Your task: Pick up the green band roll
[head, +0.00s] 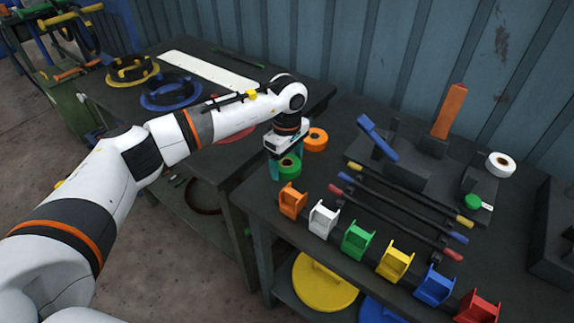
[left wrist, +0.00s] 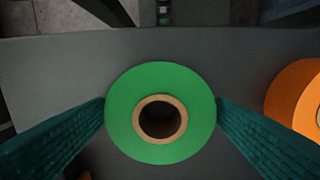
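The green band roll (head: 290,167) lies flat near the left end of the right-hand dark table. It has a brown core and shows large in the left wrist view (left wrist: 160,78). My left gripper (head: 282,167) points down over the roll. In the left wrist view its two teal fingers (left wrist: 160,112) stand on either side of the roll, their tips at or very near its edges. I cannot tell whether they press on it. My right gripper is not in view.
An orange roll (head: 315,140) lies close to the green one. A white roll (head: 500,164) sits at the far right. Several coloured holders (head: 357,240) line the table's front edge. Rods with coloured ends (head: 405,215) lie behind them. A second table (head: 200,110) with coloured rings stands left.

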